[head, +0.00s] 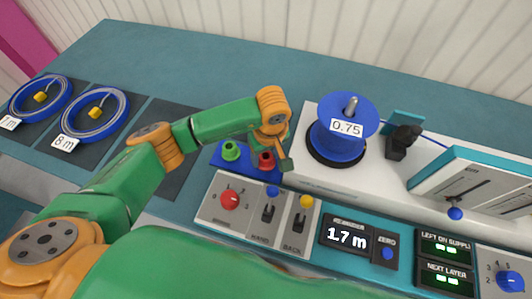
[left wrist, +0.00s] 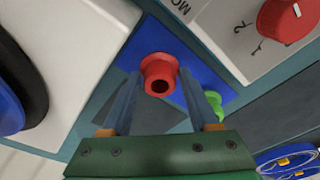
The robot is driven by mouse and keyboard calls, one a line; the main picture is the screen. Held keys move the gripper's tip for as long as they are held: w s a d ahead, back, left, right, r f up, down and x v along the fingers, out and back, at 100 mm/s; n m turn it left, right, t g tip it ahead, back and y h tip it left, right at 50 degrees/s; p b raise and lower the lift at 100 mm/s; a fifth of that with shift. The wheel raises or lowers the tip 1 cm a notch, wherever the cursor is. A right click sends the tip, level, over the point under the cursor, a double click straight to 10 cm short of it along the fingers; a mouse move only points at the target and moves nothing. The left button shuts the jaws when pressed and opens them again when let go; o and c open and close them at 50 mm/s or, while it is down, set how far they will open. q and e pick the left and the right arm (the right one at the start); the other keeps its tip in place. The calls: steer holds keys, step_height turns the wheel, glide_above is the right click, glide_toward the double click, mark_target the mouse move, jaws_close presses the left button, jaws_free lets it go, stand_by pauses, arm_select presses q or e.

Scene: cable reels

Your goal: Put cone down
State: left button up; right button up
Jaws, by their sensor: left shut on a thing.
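The red cone (head: 266,160) is at the right end of a small blue tray (head: 240,168) on the bench. My left gripper (head: 281,158) is shut on it from above. In the left wrist view the red cone (left wrist: 160,72) sits between the two fingertips, over the blue tray (left wrist: 165,35); I cannot tell if it touches the tray. A green cone (head: 231,151) stands on the tray to the left, and it also shows in the left wrist view (left wrist: 213,103). My right gripper is not in view.
A control panel (head: 225,220) with a red knob and levers stands just in front of the tray. A blue reel (head: 343,125) marked 0.75 stands to the right on a white machine. Two blue cable coils (head: 90,112) lie on dark mats at left.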

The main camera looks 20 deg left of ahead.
mark_target(269, 161)
arm_select(q)
steer(key=shift+f, duration=0.2)
steer(key=o, duration=1.4)
steer(key=shift+r, duration=0.1)
steer(key=shift+r, duration=0.1)
steer(key=shift+r, duration=0.3)
steer(key=r, duration=0.7)
steer(key=s+d+r, duration=0.1)
steer(key=r, duration=0.3)
steer(key=shift+s+r+b, duration=0.1)
steer(key=shift+r+b, duration=0.15)
steer(key=shift+b, duration=0.05)
